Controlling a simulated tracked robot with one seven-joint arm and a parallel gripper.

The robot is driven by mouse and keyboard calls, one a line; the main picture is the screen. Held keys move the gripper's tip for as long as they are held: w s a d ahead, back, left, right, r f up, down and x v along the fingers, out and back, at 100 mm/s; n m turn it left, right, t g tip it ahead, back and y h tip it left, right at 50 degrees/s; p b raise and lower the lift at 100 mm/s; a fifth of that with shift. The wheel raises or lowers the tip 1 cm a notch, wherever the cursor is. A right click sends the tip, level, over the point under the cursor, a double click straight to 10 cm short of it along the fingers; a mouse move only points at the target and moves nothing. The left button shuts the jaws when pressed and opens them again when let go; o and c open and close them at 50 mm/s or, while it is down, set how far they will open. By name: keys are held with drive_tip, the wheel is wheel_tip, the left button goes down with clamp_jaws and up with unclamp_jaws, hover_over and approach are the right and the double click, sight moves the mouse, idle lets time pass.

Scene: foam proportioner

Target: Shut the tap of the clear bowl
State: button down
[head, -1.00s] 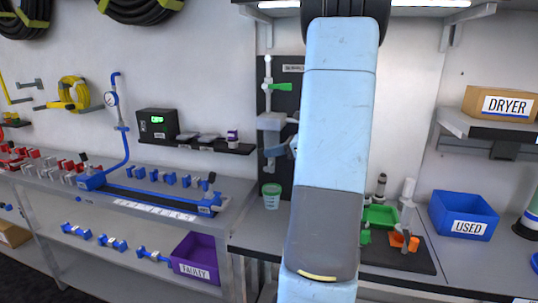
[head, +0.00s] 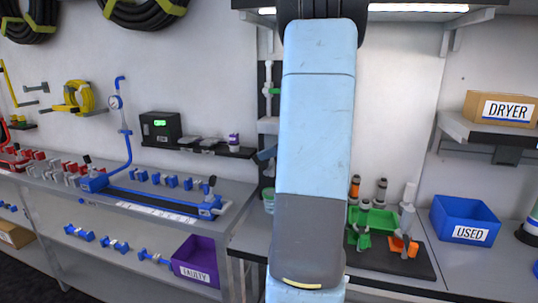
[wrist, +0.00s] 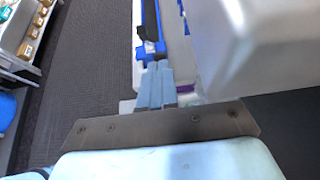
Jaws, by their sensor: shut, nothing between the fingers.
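A wall unit on a dark backboard shows in the head view, mostly hidden behind my arm. Its grey body (head: 268,126) and part of a green lever (head: 274,91) show at the arm's left edge. I cannot make out the clear bowl or which way its tap is turned. A pale cup with a green rim (head: 268,200) stands below, partly hidden. My gripper (wrist: 155,72) is shut and empty, its blue-grey fingers together in the wrist view. A large pale grey block (wrist: 265,40) is close beside them on the right; I cannot tell whether they touch.
A green tray (head: 372,221) and an orange part (head: 403,245) sit on a dark mat at the right. A blue USED bin (head: 465,218) stands beyond.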

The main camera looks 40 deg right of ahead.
drive_tip(key=shift+s+d+r, duration=0.15)
drive_tip(key=shift+s+r, duration=0.1)
drive_tip(key=shift+r, duration=0.05)
drive_tip(key=w+a+r+v, duration=0.1)
drive_tip(key=r+v, duration=0.1)
drive_tip(key=v, duration=1.1)
drive_tip(key=w+a+r+n+g+h, duration=0.35)
drive_tip(key=a+n+g+h, duration=0.35)
drive_tip(key=n, duration=1.2)
drive_tip(key=shift+t+h, duration=0.4)
drive_tip(key=shift+t, duration=0.4)
drive_tip(key=x, duration=0.6)
drive_tip(key=d+x, duration=0.1)
drive_tip(key=x, duration=0.2)
drive_tip(key=shift+f, duration=0.15)
drive_tip(key=shift+w+a+f, duration=0.95)
drive_tip(key=shift+w+f, duration=0.15)
drive_tip(key=shift+w, duration=0.1)
